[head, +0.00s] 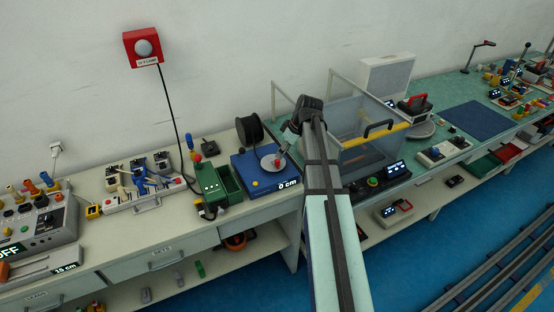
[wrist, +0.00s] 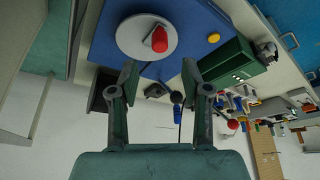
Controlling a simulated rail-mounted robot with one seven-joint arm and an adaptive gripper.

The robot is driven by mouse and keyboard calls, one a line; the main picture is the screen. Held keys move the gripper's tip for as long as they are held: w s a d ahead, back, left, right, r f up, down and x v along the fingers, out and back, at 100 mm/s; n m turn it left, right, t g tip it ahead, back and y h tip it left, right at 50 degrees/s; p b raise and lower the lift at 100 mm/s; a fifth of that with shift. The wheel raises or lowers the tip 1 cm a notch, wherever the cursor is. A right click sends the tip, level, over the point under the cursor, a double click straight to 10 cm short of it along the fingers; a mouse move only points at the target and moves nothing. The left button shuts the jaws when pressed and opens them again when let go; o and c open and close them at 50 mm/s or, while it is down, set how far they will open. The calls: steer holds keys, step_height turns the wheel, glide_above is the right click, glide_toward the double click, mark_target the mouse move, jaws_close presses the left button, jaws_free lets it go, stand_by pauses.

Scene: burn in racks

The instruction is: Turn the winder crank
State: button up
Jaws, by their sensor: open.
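The winder is a blue box (head: 247,168) on the bench, with a black spool (head: 250,130) behind it and a display reading 0 cm. Its crank is a pale round disc (head: 266,161) with a red knob (head: 277,163) on top. In the wrist view the disc (wrist: 130,36) and red knob (wrist: 159,40) show at the top, over the blue box (wrist: 105,50). My gripper (wrist: 160,73) is open and empty, its two fingers spread. The knob appears beyond the fingertips, roughly between them, with no visible contact. In the head view my dark gripper (head: 293,128) is above and right of the disc.
A green box (head: 229,178) stands left of the winder; it also shows in the wrist view (wrist: 228,65). A yellow button (head: 255,183) is on the winder's top. A clear bin (head: 352,120) with a yellow-topped edge stands to the right.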

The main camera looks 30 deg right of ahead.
mark_target(277, 160)
steer(key=p+x, duration=0.1)
steer(key=x, duration=0.6)
steer(key=shift+w+a+f+p, duration=0.15)
steer(key=shift+f+p, duration=0.1)
steer(key=shift+p, duration=0.15)
jaws_close()
